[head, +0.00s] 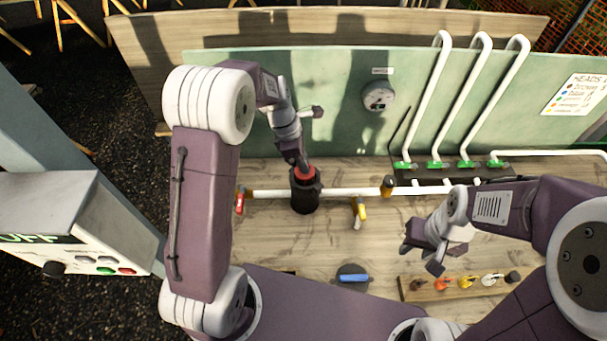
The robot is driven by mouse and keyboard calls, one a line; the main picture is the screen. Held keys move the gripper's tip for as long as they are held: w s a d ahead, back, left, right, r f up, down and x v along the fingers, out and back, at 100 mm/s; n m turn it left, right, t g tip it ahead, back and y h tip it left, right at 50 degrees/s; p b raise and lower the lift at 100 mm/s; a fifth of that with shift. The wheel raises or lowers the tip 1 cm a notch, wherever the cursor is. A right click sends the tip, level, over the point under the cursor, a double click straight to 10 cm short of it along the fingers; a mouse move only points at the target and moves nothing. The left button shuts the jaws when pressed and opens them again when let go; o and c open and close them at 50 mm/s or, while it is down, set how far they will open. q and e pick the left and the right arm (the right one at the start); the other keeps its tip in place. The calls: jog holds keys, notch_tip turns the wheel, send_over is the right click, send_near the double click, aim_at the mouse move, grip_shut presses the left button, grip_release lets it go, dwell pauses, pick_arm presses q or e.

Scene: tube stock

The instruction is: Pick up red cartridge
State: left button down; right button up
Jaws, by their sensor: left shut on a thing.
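The red cartridge (306,173) shows as a red top at the mouth of a black cylindrical housing (304,198) in the head view. My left gripper (301,164) reaches down onto it from above and is shut on it. The fingers hide part of the red top, and the housing hides whatever is below its rim. My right gripper (421,259) is open and empty, above the bench to the right, near a wooden rack.
A white pipe (340,192) with a red-handled valve (240,202) and a yellow-handled valve (359,209) runs along the bench. The wooden rack (410,294) holds several small coloured heads. A blue-handled item (353,278) lies left of it. White tubes (427,95) rise behind, beside a gauge (378,96).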

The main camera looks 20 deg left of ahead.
pick_arm(q)
notch_tip(320, 180, up, 11)
jog(key=shift+f, duration=0.15)
dwell(0.4)
notch_tip(320, 180, up, 5)
jog(key=p, duration=0.5)
jog(key=shift+p, duration=0.3)
